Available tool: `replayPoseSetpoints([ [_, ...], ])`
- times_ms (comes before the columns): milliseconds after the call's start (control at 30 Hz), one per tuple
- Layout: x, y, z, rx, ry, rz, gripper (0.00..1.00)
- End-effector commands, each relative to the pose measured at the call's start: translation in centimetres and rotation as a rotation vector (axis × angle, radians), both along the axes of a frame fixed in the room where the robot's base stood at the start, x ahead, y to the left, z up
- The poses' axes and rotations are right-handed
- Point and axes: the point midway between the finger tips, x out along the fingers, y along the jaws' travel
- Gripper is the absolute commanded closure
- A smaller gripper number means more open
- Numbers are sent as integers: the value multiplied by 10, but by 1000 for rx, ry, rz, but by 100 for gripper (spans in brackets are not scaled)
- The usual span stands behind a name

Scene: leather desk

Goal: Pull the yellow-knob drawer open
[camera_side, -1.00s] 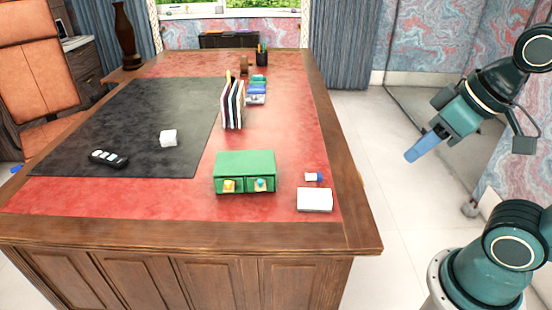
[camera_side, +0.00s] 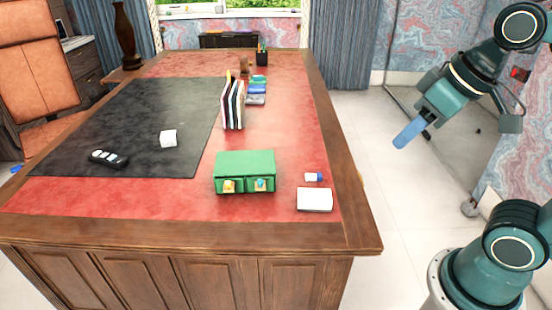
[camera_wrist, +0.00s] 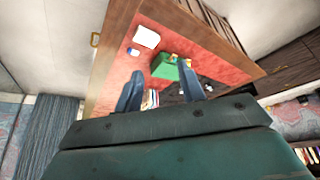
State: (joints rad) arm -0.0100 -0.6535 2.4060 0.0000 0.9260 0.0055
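A green box with two small drawers (camera_side: 245,164) sits on the red leather near the front right of the desk. Its left drawer has a yellow knob (camera_side: 229,186); the right drawer has a yellowish piece with a teal knob (camera_side: 261,185). Both drawers look shut. My gripper (camera_side: 400,143) is empty in the air right of the desk, well away from the box. In the wrist view my gripper (camera_wrist: 160,67) has its two blue fingers spread apart, and the green box (camera_wrist: 163,68) appears beyond them, partly covered.
A white pad (camera_side: 315,200) and a small blue-and-white item (camera_side: 313,177) lie right of the box. Upright books (camera_side: 233,105) stand behind it. A black mat (camera_side: 130,125) holds a remote (camera_side: 108,159) and a white cube (camera_side: 168,138). Red leather before the drawers is clear.

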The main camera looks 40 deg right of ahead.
Motion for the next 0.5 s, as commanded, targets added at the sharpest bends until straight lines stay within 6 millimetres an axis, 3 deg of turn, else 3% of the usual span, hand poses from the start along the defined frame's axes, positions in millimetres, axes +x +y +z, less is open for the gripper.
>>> replayPoseSetpoints([
  [500, 109, 13, 39, 5, 114, 20, 61],
])
